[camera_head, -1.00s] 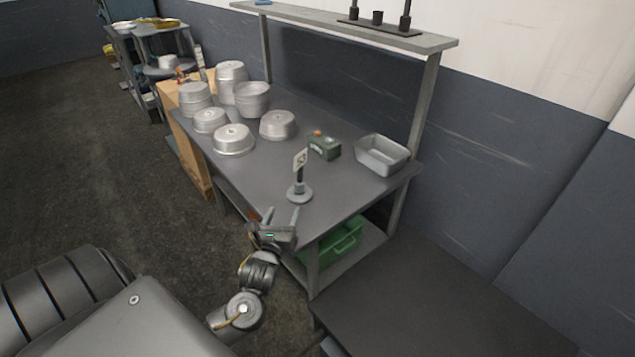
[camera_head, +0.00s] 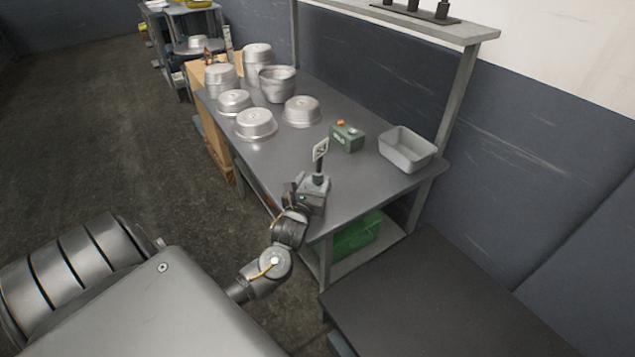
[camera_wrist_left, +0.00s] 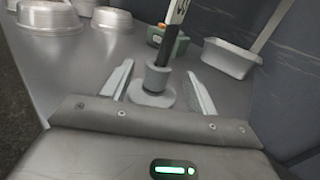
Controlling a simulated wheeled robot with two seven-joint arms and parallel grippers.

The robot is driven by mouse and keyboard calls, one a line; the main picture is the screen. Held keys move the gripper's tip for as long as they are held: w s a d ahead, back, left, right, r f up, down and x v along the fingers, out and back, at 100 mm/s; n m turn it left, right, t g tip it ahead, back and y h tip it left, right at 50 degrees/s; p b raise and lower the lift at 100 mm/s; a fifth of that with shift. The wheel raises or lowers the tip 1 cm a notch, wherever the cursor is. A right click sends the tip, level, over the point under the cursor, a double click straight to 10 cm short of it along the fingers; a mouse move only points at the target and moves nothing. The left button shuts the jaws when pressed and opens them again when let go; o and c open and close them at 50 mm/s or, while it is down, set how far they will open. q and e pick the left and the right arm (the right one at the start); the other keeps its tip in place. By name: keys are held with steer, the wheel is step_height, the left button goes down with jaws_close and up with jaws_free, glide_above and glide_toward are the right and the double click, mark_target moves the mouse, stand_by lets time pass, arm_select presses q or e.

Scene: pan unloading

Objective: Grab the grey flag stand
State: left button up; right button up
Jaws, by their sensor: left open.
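The grey flag stand (camera_head: 319,165) stands upright near the front edge of the grey table, with a dark pole and a small white sign on top. It also shows in the left wrist view (camera_wrist_left: 154,84), with its round base and collar. My left gripper (camera_head: 314,188) is open at the stand. In the left wrist view its fingers (camera_wrist_left: 159,78) lie on both sides of the base and collar, with visible gaps. In the head view the gripper hides most of the base. My right gripper is not in view.
Several metal pans (camera_head: 254,124) stand toward the table's far left. A green box (camera_head: 346,137) sits behind the stand, and a grey open bin (camera_head: 407,150) is at the right. A shelf (camera_head: 430,22) runs above the back edge. The table between stand and pans is clear.

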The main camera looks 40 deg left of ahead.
mark_target(317, 169)
arm_select(q)
steer(key=x, duration=0.5)
steer(key=shift+f, duration=0.2)
steer(key=c, duration=1.1)
steer(key=shift+r, duration=0.1)
steer(key=shift+c, duration=0.2)
steer(key=shift+r, duration=0.8)
steer(key=s+a+r, duration=0.3)
steer(key=s+r, duration=0.8)
steer(key=s, duration=0.2)
steer(key=shift+s+a, duration=0.2)
steer(key=shift+a, duration=0.2)
